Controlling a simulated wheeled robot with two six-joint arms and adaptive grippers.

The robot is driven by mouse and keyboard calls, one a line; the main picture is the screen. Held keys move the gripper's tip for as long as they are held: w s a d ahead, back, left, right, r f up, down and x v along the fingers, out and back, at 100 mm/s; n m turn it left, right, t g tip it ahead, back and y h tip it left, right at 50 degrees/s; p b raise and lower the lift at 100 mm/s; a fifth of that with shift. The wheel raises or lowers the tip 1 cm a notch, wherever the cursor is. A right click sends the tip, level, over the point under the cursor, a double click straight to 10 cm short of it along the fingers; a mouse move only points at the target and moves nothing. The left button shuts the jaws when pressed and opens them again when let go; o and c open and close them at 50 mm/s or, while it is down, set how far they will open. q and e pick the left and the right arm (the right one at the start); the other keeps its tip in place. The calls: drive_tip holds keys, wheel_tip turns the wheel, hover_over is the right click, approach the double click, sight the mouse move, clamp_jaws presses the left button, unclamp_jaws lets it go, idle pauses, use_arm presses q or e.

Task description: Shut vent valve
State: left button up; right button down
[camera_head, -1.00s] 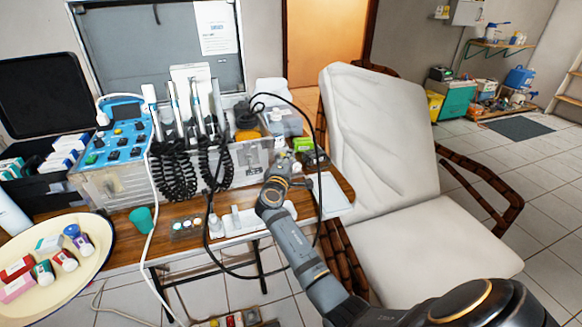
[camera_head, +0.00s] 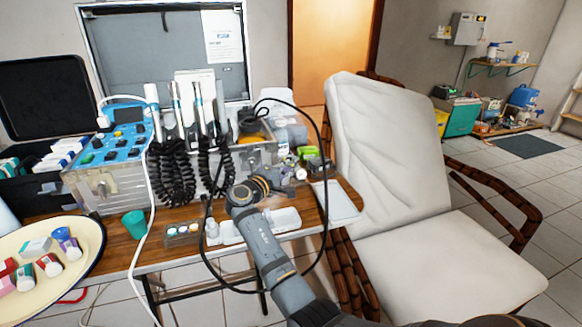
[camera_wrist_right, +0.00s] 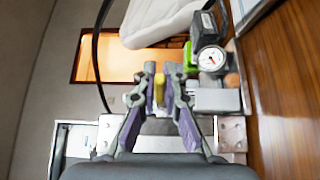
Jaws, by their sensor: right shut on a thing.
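My right gripper (camera_wrist_right: 159,95) reaches the right end of the silver dental case (camera_head: 118,188) on the table. In the right wrist view its fingers are closed around a small yellow piece (camera_wrist_right: 159,86), which looks like the vent valve's handle. The fingers hide much of it, and the valve's body and angle cannot be made out. A round white pressure gauge (camera_wrist_right: 211,58) sits just right of the fingers. In the head view my right wrist covers the valve. My left gripper is not in view.
A black hose (camera_head: 324,190) loops around my right forearm. Coiled handpiece cords (camera_head: 175,172) hang at the case's front. A green cup (camera_head: 134,224) and cream tray (camera_head: 85,255) stand left. A white chair (camera_head: 385,150) stands close on the right.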

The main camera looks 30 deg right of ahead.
drive_tip(key=c, duration=1.4)
unclamp_jaws()
